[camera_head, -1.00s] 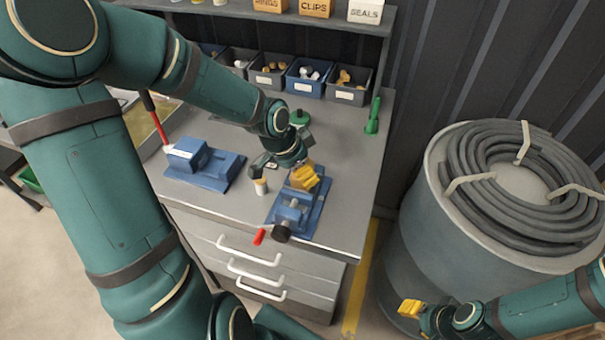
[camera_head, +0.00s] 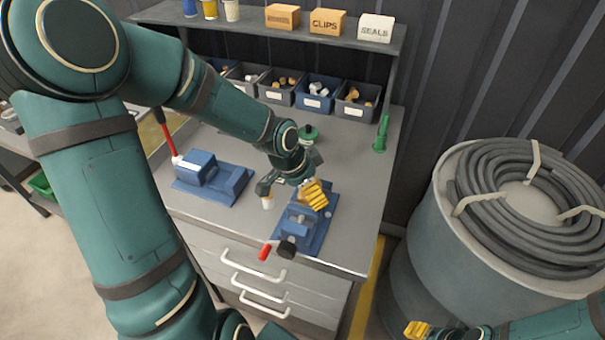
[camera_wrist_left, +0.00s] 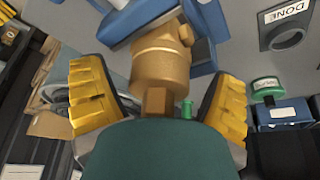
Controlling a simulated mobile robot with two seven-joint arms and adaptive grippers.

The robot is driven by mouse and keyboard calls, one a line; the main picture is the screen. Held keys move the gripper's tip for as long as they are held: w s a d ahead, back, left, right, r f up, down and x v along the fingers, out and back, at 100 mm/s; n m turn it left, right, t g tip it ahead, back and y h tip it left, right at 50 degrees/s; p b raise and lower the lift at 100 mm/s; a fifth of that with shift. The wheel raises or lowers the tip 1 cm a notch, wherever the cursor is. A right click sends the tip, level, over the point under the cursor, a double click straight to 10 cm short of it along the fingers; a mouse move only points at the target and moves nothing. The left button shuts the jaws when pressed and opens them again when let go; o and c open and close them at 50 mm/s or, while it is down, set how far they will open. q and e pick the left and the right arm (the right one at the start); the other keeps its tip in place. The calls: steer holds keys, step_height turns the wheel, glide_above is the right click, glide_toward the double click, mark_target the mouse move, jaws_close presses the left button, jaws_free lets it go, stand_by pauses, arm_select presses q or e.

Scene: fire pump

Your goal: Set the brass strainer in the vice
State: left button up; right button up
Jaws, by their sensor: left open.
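The brass strainer (camera_wrist_left: 162,62) is in the left wrist view, its hex end toward my palm. It lies between the two spread yellow-padded fingers of my left gripper (camera_wrist_left: 160,100), with gaps on both sides. Its far end meets the blue vice (camera_wrist_left: 150,18); I cannot tell whether the jaws grip it. In the head view the vice (camera_head: 296,226) is at the bench's front right, with a red handle (camera_head: 265,252). My left gripper (camera_head: 291,199) is over its back part and hides the strainer. My right gripper (camera_head: 418,329) is at the bottom edge, its opening unclear.
A second blue fixture (camera_head: 213,178) stands left on the bench (camera_head: 345,180). Parts bins (camera_head: 318,92) line the back, below a shelf (camera_head: 250,22). A green object (camera_head: 381,134) stands at back right. A drum with coiled hose (camera_head: 455,235) is right of the bench.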

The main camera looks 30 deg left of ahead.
arm_select(q)
steer(key=p+v, duration=0.4)
steer(key=v, duration=0.7)
steer(key=shift+s+r+p, duration=0.15)
steer(key=shift+r+p, duration=0.15)
steer(key=shift+r, duration=0.05)
arm_select(e)
steer(key=shift+t, duration=0.3)
steer(key=r, duration=0.1)
steer(key=w+r, duration=0.1)
steer(key=r, duration=0.2)
steer(key=shift+w+d+r, duration=0.15)
steer(key=shift+w+r, duration=0.15)
steer(key=shift+r, duration=0.1)
